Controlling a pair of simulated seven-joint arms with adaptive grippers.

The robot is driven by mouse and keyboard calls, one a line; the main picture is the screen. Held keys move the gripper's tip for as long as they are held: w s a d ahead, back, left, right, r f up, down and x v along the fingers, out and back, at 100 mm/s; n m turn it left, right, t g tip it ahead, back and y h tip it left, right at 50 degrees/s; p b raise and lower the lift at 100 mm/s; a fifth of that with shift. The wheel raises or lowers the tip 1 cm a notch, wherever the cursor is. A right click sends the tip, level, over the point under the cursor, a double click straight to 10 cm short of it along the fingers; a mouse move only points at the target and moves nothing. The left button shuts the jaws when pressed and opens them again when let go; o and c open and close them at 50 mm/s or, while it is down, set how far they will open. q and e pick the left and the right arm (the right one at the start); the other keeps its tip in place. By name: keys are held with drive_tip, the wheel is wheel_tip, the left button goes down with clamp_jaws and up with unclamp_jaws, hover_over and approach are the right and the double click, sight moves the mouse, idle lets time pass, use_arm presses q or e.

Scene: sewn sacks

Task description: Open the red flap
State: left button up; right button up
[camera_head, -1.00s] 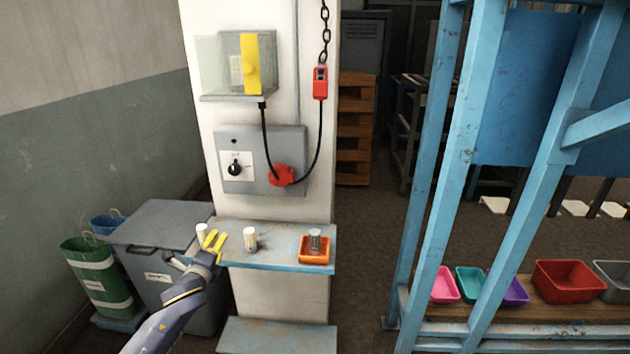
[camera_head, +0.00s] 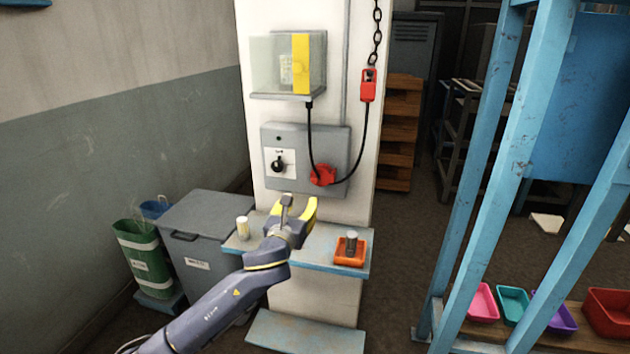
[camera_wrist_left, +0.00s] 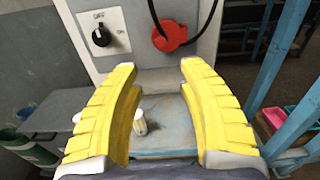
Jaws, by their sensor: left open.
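The red flap (camera_head: 322,175) is a round red cover low on the right side of the grey wall box (camera_head: 271,135). It also shows in the left wrist view (camera_wrist_left: 171,37), beyond the fingertips and a little right of centre. It looks closed. My left gripper (camera_head: 298,204) is below and slightly left of the flap, in front of the box and above the shelf. In the left wrist view its yellow fingers (camera_wrist_left: 158,68) are wide apart with nothing between them. They do not touch the flap. My right gripper is not in view.
A black cable hangs around the flap, up to a red pendant (camera_head: 368,84) on a chain. A rotary switch (camera_head: 280,163) is left of the flap. The shelf (camera_head: 325,262) holds white cylinders (camera_head: 243,228) and an orange tray (camera_head: 350,258). A grey bin (camera_head: 190,225) stands left.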

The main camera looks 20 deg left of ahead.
sight(314, 180)
use_arm(q)
drive_tip(key=w, duration=1.5)
drive_tip(key=shift+w+a, duration=0.1)
drive_tip(key=shift+a, duration=0.1)
clamp_jaws()
idle(0.3)
